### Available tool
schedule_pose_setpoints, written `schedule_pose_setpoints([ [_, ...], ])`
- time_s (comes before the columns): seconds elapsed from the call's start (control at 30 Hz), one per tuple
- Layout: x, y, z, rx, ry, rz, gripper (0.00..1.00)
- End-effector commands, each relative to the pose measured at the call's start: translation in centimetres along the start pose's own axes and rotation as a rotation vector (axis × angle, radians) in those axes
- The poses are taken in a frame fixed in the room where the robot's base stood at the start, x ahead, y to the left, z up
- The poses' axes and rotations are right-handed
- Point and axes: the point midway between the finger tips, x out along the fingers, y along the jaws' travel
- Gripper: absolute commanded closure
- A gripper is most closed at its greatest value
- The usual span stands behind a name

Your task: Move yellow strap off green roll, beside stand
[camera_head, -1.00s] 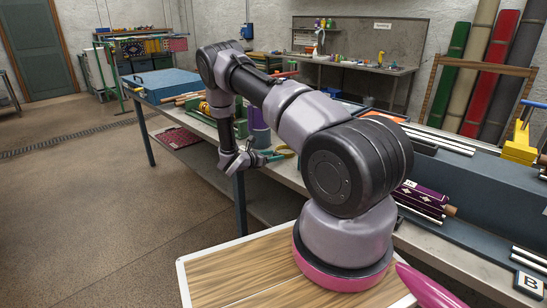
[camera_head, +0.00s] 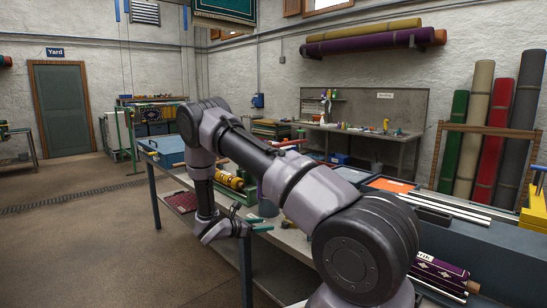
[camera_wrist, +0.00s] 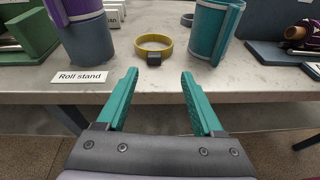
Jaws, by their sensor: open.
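The yellow strap (camera_wrist: 138,50), a closed ring with a dark buckle facing me, lies flat on the bench in the wrist view. It is apart from the teal-green roll (camera_wrist: 209,35), which stands upright to its right with its top cut off by the frame. The roll stand (camera_wrist: 90,42) is to the strap's left, a grey-blue cup holding a purple roll (camera_wrist: 82,8). My gripper (camera_wrist: 160,80) is open and empty, its teal fingers pointing toward the strap from the bench's front edge. In the head view my gripper (camera_head: 262,226) is small, at the bench's near side.
A "Roll stand" label (camera_wrist: 80,77) lies at the front edge. A dark tray with a purple roll (camera_wrist: 297,31) is at right.

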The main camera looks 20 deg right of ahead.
Motion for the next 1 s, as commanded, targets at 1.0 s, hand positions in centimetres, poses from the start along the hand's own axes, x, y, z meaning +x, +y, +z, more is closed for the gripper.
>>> schedule_pose_setpoints([
  [1.0,-19.2,-20.1,32.2,1.649,0.878,-0.923,0.32],
])
